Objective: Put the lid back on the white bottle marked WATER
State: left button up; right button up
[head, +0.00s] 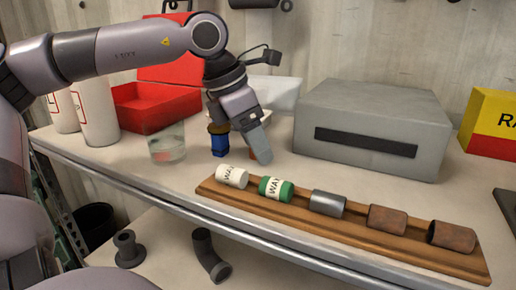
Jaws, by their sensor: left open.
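Two white bottles (97,112) stand at the far left of the bench, their tops partly hidden behind my left arm. Their labels show only as red-edged strips, and I cannot read WATER on either. I cannot make out a lid for certain. My left gripper (261,146) is open and points down over the middle of the bench. It is just right of a small blue jar (218,143) with a brownish-gold top. Something orange-red shows partly behind the fingers; I cannot tell what it is. My right gripper is out of view.
A glass (167,143) with reddish contents stands right of the bottles. A red open box (150,113) and a grey metal box (372,125) stand behind. A wooden rack (325,236) with several cylinders lines the front edge. Pipe pieces (207,255) lie on the lower shelf.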

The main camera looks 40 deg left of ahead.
pick_arm(q)
jog(key=c, duration=1.1)
jog(key=shift+r, duration=0.1)
notch_tip(320, 180, up, 20)
dwell(0.4)
